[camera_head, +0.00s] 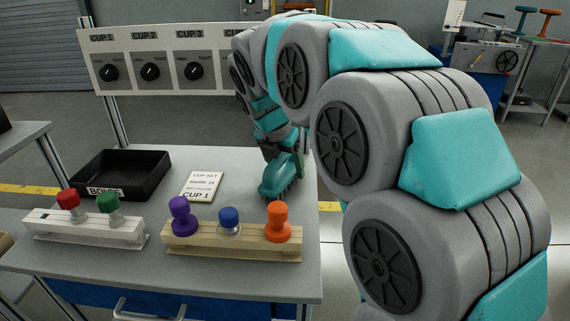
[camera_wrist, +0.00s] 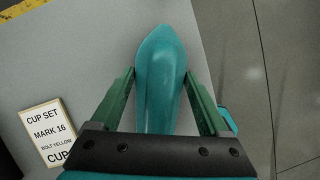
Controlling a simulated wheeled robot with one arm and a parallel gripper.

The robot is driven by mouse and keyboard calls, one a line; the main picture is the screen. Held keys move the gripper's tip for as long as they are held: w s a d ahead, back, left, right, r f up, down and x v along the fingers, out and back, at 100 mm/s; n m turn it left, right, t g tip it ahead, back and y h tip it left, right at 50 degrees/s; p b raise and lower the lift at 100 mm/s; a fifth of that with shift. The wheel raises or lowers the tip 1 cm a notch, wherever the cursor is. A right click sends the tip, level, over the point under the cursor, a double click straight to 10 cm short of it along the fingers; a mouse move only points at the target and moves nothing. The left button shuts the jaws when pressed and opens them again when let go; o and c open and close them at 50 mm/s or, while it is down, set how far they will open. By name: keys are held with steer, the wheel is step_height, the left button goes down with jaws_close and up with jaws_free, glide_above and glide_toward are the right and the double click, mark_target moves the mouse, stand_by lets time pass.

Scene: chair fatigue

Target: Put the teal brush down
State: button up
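The teal brush (camera_head: 276,187) is at the right side of the grey table, near its right edge, bristles downward. I cannot tell whether the bristles touch the tabletop. In the wrist view the brush (camera_wrist: 160,80) points away from me between the two green fingers, its smooth back toward the camera. My gripper (camera_wrist: 160,75) has a fingertip against each side of the brush and appears shut on it. In the head view my gripper (camera_head: 285,165) comes down over the brush from behind, and the arm hides part of the table's right edge.
A card reading CUP 1 (camera_head: 201,186) lies left of the brush, with a black BOLTS tray (camera_head: 122,178) beyond. In front, a wooden rack (camera_head: 190,246) holds purple, blue and orange pieces; a white rack (camera_head: 84,231) holds red and green ones. A dial panel (camera_head: 160,66) stands behind.

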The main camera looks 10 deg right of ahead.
steer(key=shift+o, duration=1.4)
steer(key=v, duration=1.2)
steer(key=shift+r, duration=0.15)
